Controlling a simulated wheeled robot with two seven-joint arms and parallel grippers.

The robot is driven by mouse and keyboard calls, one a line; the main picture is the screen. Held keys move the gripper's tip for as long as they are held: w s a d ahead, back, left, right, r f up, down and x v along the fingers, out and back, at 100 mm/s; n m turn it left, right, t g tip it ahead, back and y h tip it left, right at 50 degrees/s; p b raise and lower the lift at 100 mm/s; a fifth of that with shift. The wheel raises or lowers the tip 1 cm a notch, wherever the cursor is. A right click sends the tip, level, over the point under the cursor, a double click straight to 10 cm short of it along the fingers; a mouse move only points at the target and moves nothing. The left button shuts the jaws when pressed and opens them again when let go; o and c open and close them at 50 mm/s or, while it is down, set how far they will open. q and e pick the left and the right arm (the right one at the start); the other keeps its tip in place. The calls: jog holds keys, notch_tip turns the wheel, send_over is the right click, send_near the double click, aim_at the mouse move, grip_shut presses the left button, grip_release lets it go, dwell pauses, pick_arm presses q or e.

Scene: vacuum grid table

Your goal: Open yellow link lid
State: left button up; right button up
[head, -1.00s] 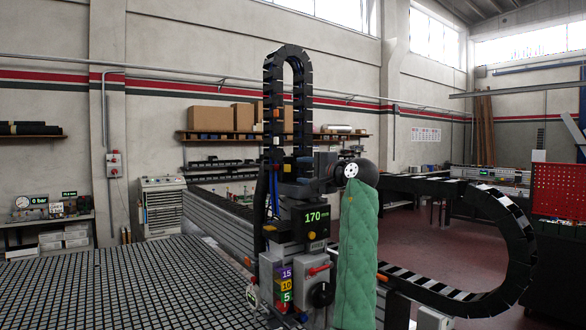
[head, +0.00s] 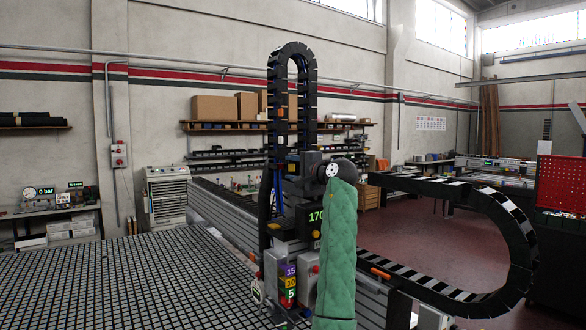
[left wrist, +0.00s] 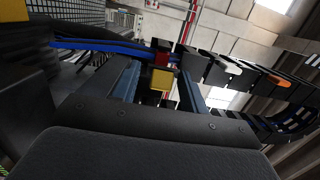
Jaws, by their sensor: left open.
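A small yellow block (left wrist: 160,79), with a red piece above it, shows between my left gripper's two fingers (left wrist: 158,84) in the left wrist view. I cannot tell for sure whether it is the yellow link lid. The fingers are apart, and contact with the block is not visible. In the head view my left gripper (head: 297,172) is small and dark beside the upright black cable chain (head: 306,80). My green-sleeved arm hides part of the machine there. My right gripper is not in view.
A carriage with a display (head: 316,216) stands right under the gripper, partly covered by my sleeve. A second cable chain (head: 508,230) loops at the right, with an orange link (head: 380,273). The grid table (head: 110,275) is clear at the left.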

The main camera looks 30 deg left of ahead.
pick_arm(q)
jog(key=c, duration=0.7)
jog(key=shift+c, duration=0.2)
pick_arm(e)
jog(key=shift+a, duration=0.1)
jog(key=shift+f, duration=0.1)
pick_arm(q)
jog(key=shift+w+d+f+n+g+b, duration=0.1)
jog(key=shift+w+n+g+b, duration=0.05)
jog(key=shift+n+g+b, duration=0.4)
jog(key=n+g, duration=0.2)
jog(key=g, duration=0.1)
jog(key=w+n+g+b, duration=0.1)
jog(key=n+g, duration=0.1)
jog(key=g, duration=0.1)
jog(key=w+n+g+b, duration=0.1)
jog(key=n+g, duration=0.1)
jog(key=g, duration=0.1)
jog(key=shift+d+g, duration=0.3)
jog(key=shift+g, duration=0.05)
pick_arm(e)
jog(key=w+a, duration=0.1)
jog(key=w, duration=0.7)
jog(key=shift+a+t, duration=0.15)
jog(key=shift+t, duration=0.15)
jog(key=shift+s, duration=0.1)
